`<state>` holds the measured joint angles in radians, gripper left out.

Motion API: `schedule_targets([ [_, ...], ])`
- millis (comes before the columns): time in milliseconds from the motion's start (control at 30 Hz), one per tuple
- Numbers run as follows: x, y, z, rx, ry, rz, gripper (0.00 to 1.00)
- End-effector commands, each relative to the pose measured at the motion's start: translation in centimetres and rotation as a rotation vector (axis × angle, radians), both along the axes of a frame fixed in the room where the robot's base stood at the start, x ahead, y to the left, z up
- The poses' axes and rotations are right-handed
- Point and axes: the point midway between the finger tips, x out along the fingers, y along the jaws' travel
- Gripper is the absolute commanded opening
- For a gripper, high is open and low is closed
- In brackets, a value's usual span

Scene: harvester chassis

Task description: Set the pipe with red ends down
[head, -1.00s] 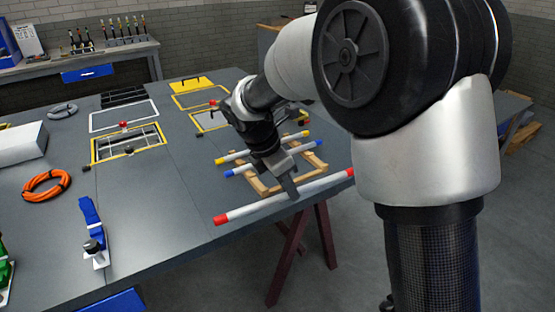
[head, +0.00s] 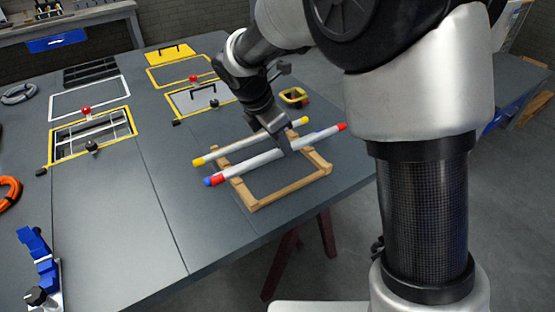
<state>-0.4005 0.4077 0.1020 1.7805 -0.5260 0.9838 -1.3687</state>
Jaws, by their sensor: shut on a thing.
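My gripper (head: 284,145) is shut on the light grey pipe with red ends (head: 315,138), near its middle. The pipe lies across the view over the wooden rack, its right red end toward the back right. A pipe with blue ends (head: 209,181) lines up closely with it and is mostly hidden by it; I cannot tell whether they touch. A pipe with yellow ends (head: 225,151) rests just behind, across the wooden rack (head: 275,193). The rack's front part is bare. I cannot tell whether the red-ended pipe rests on the rack or hangs above it.
The rack stands near the grey table's (head: 150,225) right edge. Yellow-framed openings (head: 66,151), a blue clamp-like tool (head: 38,255) and an orange coil (head: 8,192) lie to the left. The table between is clear.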

Motion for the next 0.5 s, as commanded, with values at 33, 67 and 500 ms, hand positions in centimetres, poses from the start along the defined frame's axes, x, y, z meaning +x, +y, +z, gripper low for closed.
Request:
schedule_targets([
  [33,0.0,0.0,-1.2,-0.003,0.002,0.002,0.0],
  [67,0.0,0.0,-1.6,-0.002,0.001,0.002,0.0],
  [500,0.0,0.0,-7.3,-0.001,0.0,0.003,0.0],
])
